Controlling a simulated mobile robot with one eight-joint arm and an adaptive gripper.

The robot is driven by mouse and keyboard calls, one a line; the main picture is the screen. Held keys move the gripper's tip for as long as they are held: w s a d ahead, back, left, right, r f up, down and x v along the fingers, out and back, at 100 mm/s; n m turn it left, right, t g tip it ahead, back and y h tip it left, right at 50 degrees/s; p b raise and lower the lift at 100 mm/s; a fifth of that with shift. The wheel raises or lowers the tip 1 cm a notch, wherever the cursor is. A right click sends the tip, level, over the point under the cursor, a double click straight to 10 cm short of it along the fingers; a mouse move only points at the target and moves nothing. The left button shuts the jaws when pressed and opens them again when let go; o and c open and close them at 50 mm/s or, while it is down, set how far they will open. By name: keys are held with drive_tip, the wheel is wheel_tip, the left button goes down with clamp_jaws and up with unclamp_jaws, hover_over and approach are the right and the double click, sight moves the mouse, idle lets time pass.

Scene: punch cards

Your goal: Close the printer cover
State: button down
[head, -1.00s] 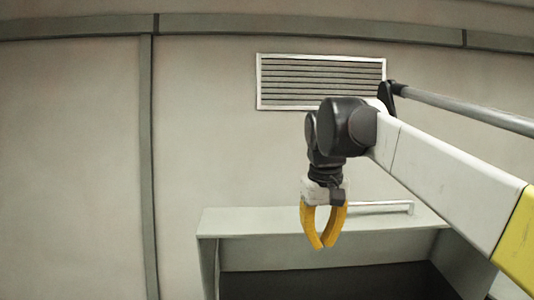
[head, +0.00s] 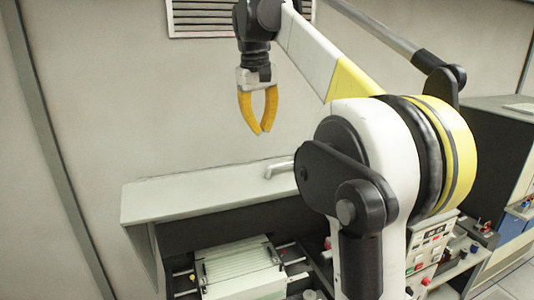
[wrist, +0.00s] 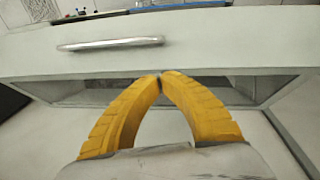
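The printer cover (head: 190,199) is a raised pale grey panel in the lower middle of the head view. It stands open above the printer's dark interior. A short metal handle bar (head: 280,169) sits on its top, partly hidden behind my arm. In the wrist view the cover (wrist: 230,50) spans the picture and the handle (wrist: 110,44) lies left of and beyond my fingertips. My gripper (head: 264,131) has yellow fingers with tips together and nothing between them. It hangs above the cover, apart from the handle; the fingers also show in the wrist view (wrist: 160,77).
The white ribbed printer unit (head: 240,269) lies in the open bay below the cover. A control panel with buttons (head: 430,245) is at right. A wall vent (head: 200,16) is behind. The wall space left of my gripper is clear.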

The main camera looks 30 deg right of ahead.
drive_tip(key=f, duration=0.3)
drive_tip(key=shift+w+d+f, duration=0.25)
drive_tip(key=shift+d+f, duration=0.05)
drive_tip(key=shift+f, duration=0.05)
drive_tip(key=s+f, duration=0.1)
drive_tip(key=s+f+p, duration=0.1)
drive_tip(key=shift+s+f, duration=0.1)
drive_tip(key=shift+f, duration=0.2)
drive_tip(key=shift+s+f, duration=0.25)
drive_tip(key=shift+f, duration=0.05)
drive_tip(key=shift+w+f, duration=0.1)
drive_tip(key=shift+w, duration=0.05)
